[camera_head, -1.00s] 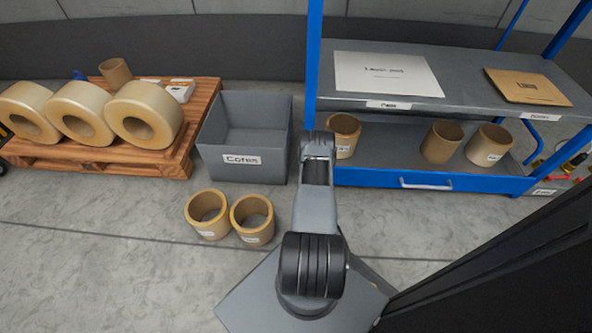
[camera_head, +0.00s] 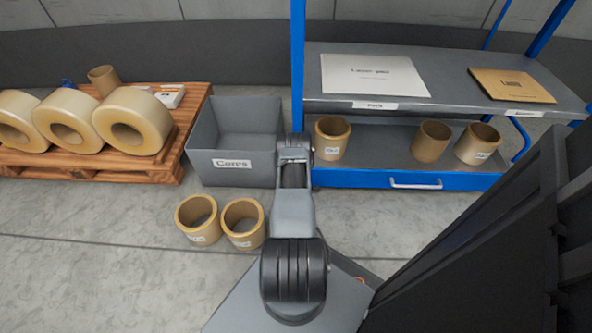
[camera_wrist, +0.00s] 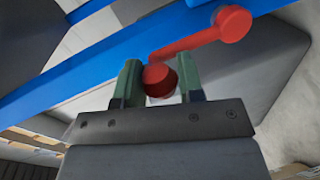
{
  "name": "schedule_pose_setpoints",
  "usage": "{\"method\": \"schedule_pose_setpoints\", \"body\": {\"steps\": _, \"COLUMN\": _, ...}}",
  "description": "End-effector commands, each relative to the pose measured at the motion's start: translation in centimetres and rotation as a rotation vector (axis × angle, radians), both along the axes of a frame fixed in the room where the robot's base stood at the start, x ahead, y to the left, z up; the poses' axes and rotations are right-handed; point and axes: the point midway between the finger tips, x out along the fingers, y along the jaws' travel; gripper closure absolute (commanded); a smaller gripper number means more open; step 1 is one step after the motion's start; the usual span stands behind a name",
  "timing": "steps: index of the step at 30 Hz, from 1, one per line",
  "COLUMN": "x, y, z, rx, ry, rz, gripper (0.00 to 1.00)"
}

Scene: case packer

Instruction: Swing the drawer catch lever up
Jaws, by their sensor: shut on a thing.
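The catch lever (camera_wrist: 190,46) is a red bar in the wrist view. It runs from a round red boss (camera_wrist: 232,23) beside a blue rail to a round red knob (camera_wrist: 160,79) at its near end. My gripper (camera_wrist: 160,82) has its two green fingers on either side of the knob and is shut on it. In the head view the drawer (camera_head: 385,178) is a blue-fronted tray with a pale handle at the foot of the blue rack. The lever and my gripper are hidden there behind my arm.
Cardboard cores (camera_head: 331,138) stand in the drawer. A grey bin (camera_head: 235,168) stands left of the rack, with two cores (camera_head: 243,223) on the floor before it. A wooden pallet (camera_head: 110,172) with large rolls is at far left. Open floor lies in front.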

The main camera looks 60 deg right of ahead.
Motion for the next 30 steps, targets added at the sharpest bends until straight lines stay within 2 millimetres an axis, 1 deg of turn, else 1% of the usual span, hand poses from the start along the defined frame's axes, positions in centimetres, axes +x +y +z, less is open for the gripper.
{"method": "schedule_pose_setpoints", "body": {"steps": 1, "x": 0.1, "y": 0.0, "z": 0.0, "rx": -0.001, "ry": -0.001, "rz": 0.002, "gripper": 0.64}}
{"method": "schedule_pose_setpoints", "body": {"steps": 6, "x": 0.1, "y": 0.0, "z": 0.0, "rx": -0.001, "ry": -0.001, "rz": 0.003, "gripper": 0.48}}
{"method": "schedule_pose_setpoints", "body": {"steps": 9, "x": 0.1, "y": 0.0, "z": 0.0, "rx": -0.001, "ry": -0.001, "rz": 0.003, "gripper": 0.40}}
{"method": "schedule_pose_setpoints", "body": {"steps": 15, "x": 0.1, "y": 0.1, "z": 0.0, "rx": 0.000, "ry": -0.002, "rz": 0.003, "gripper": 0.40}}
{"method": "schedule_pose_setpoints", "body": {"steps": 18, "x": -0.1, "y": 0.5, "z": 0.2, "rx": 0.002, "ry": -0.001, "rz": 0.003, "gripper": 0.40}}
{"method": "schedule_pose_setpoints", "body": {"steps": 20, "x": -0.4, "y": 1.0, "z": 0.4, "rx": 0.003, "ry": 0.000, "rz": 0.003, "gripper": 0.40}}
{"method": "schedule_pose_setpoints", "body": {"steps": 23, "x": -1.3, "y": 2.3, "z": 0.8, "rx": 0.003, "ry": 0.001, "rz": 0.004, "gripper": 0.40}}
{"method": "schedule_pose_setpoints", "body": {"steps": 30, "x": -3.9, "y": 6.5, "z": 1.8, "rx": 0.005, "ry": 0.001, "rz": 0.004, "gripper": 0.40}}
